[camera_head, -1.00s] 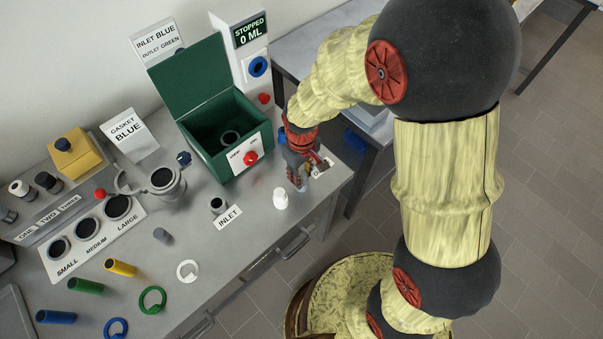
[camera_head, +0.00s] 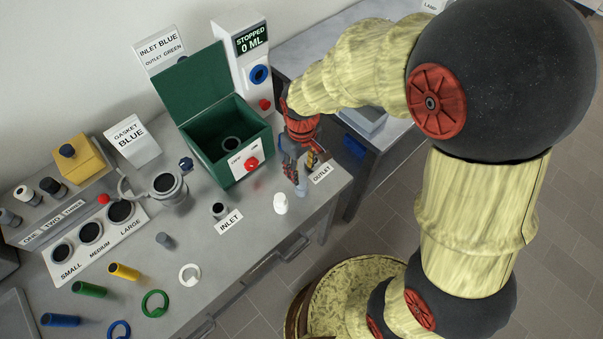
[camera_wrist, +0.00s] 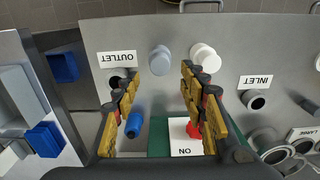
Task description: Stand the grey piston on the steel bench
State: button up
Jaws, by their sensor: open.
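The grey piston (camera_wrist: 160,60) is a pale blue-grey cylinder on the steel bench (camera_wrist: 170,28), between the OUTLET label and a white piece. It appears to stand upright. In the head view it shows only partly, just below my fingertips (camera_head: 301,189). My gripper (camera_wrist: 158,74) is open, its two fingers on either side of the line to the piston. I cannot tell how far the fingertips are from it. My gripper also shows in the head view (camera_head: 298,174), right of the green box.
The white piece (camera_head: 281,204) stands close beside the piston. The INLET port (camera_head: 218,210), green box (camera_head: 208,160) and OUTLET label (camera_head: 321,174) are near. A darker grey cylinder (camera_head: 165,240) and coloured tubes lie left. A second table (camera_head: 375,150) stands right.

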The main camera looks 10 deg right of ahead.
jog(key=s+d+r+m+t, duration=0.2)
jog(key=s+d+r, duration=0.15)
jog(key=r, duration=0.55)
jog(key=s+d+r+m+t, duration=0.15)
jog(key=d+r, duration=0.25)
jog(key=r, duration=0.5)
jog(key=s+d+r+m+t, duration=0.2)
jog(key=s+d+r+m, duration=0.1)
jog(key=s+r, duration=0.3)
jog(key=shift+s+d+p, duration=0.35)
jog(key=shift+s+d, duration=0.4)
jog(key=shift+s, duration=0.5)
notch_tip(320, 180, down, 3)
jog(key=b, duration=0.3)
